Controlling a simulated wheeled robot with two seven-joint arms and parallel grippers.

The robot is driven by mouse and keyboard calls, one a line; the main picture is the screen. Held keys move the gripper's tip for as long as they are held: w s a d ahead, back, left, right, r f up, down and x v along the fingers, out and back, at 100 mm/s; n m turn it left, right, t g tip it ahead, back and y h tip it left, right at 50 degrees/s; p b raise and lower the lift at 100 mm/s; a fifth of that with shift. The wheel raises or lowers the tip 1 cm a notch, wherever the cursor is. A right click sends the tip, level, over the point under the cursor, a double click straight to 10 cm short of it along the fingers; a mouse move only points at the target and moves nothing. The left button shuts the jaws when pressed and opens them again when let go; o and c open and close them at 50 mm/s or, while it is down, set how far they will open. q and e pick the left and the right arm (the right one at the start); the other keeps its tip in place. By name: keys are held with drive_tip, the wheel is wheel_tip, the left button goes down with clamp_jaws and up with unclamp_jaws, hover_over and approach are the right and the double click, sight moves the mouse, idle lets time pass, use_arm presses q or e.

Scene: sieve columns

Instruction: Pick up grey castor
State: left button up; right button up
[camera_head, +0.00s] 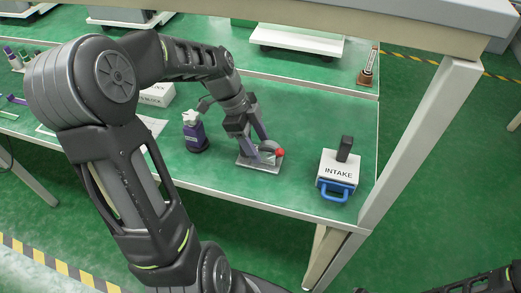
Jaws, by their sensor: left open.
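The grey castor (269,157) sits on the green tabletop near its front edge, with a flat metal plate and a red part on its right side. My left gripper (256,148) points down at it from above, with its fingers open close around the castor. The fingers cover part of the castor, and I cannot tell whether they touch it. Of my right arm, only dark parts show at the bottom right corner; its gripper is out of view.
A purple bottle with a white top (195,132) stands left of the castor. A white INTAKE box (338,170) with a blue handle and a dark block on top stands to the right. A pale table post (420,140) rises at the right. A small labelled tube (369,68) stands at the back.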

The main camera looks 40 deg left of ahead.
use_arm(q)
drive_tip(key=shift+x, duration=0.95)
clamp_jaws()
idle(0.3)
